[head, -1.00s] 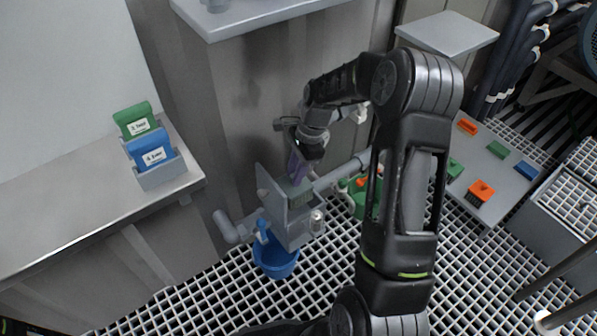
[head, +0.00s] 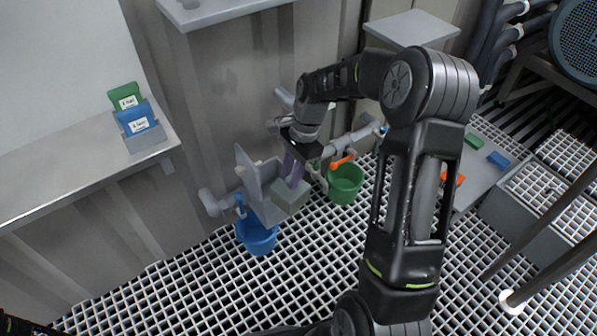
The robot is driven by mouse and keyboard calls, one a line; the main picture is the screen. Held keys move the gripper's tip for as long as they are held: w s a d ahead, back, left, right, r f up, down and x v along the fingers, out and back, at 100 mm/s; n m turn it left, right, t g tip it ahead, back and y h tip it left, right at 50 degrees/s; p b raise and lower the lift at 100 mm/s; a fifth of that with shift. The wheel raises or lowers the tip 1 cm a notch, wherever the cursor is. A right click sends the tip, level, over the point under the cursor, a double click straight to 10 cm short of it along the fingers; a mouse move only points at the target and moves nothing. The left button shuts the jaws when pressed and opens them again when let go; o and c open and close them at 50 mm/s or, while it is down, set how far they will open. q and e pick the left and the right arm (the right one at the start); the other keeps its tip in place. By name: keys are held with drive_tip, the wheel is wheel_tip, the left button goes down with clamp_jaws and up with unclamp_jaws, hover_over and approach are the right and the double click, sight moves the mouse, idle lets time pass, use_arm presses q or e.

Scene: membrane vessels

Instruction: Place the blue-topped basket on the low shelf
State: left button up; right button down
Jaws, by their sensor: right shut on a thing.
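My right gripper (head: 299,150) points down, shut on the purple-blue top of a basket (head: 291,193). The basket has a pale grey-green block-like body below that top. It hangs at the right side of an open grey vessel (head: 250,176) whose lid stands up; I cannot tell whether it is clear of the vessel. A low grey shelf (head: 487,186) stands at the right, with a green block (head: 474,140), a blue block (head: 499,160) and an orange piece (head: 454,179); my right arm hides part of it.
A blue bucket (head: 257,236) hangs below the vessel, and a green bucket (head: 345,184) with an orange valve handle (head: 342,161) is to its right. Labelled green and blue cards stand in a holder (head: 148,141) on the left bench. Grating floor (head: 290,265) is open in front.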

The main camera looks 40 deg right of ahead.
use_arm(q)
drive_tip(key=f+b, duration=0.1)
drive_tip(key=w+f+b, duration=0.1)
drive_tip(key=f+b, duration=0.2)
drive_tip(key=shift+w+a+f, duration=0.15)
drive_tip(key=shift+a+f, duration=0.25)
use_arm(e)
drive_tip(key=a+r+n+g, duration=0.1)
drive_tip(key=a+r+n, duration=0.2)
drive_tip(key=a, duration=0.4)
drive_tip(key=a+r+n, duration=0.3)
drive_tip(key=a+n, duration=0.1)
drive_tip(key=a, duration=0.3)
drive_tip(key=shift+w+n+g+h, duration=0.4)
drive_tip(key=shift+w, duration=0.05)
use_arm(q)
drive_tip(key=shift+c, duration=0.4)
use_arm(e)
drive_tip(key=shift+a, duration=0.1)
